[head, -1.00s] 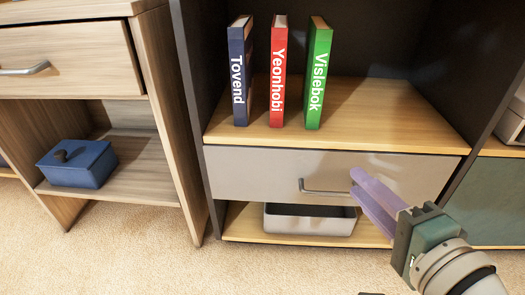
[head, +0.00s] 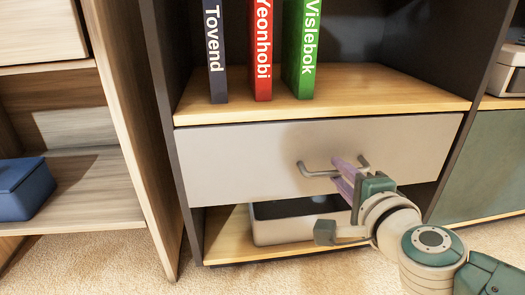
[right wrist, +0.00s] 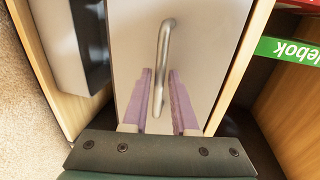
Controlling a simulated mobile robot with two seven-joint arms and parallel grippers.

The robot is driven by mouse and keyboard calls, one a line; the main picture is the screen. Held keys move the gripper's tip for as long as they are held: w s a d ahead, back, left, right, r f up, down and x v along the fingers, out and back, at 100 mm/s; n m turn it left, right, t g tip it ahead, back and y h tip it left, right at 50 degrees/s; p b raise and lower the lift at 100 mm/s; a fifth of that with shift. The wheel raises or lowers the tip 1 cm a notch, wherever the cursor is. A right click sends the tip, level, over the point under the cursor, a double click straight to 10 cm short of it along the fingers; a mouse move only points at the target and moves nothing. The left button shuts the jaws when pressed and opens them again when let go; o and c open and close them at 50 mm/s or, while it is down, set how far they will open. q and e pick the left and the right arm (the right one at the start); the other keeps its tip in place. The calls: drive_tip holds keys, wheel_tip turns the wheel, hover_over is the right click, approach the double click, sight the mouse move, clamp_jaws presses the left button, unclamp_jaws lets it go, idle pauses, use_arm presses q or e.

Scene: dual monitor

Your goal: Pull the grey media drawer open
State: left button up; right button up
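The grey media drawer (head: 235,160) is in the dark cabinet under the book shelf. Its front looks flush with the cabinet, so it appears shut. Its metal bar handle (head: 318,171) is in the middle of the front and also shows in the right wrist view (right wrist: 167,45). My right gripper (head: 342,172) is at the handle, partly covering it. In the right wrist view its two purple fingers (right wrist: 164,85) are apart, with the handle's near end between them. I cannot tell whether either finger touches it. My left gripper is not in view.
Three upright books, dark blue (head: 214,60), red (head: 263,60) and green (head: 303,60), stand on the shelf above. A grey open bin (head: 275,228) sits below the drawer. A wooden unit with a blue box (head: 25,190) stands at left. Carpet is in front.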

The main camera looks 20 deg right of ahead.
drive_tip(key=shift+w+d+f, duration=0.1)
drive_tip(key=shift+w+d, duration=0.1)
drive_tip(key=shift+w, duration=0.3)
clamp_jaws()
idle(1.2)
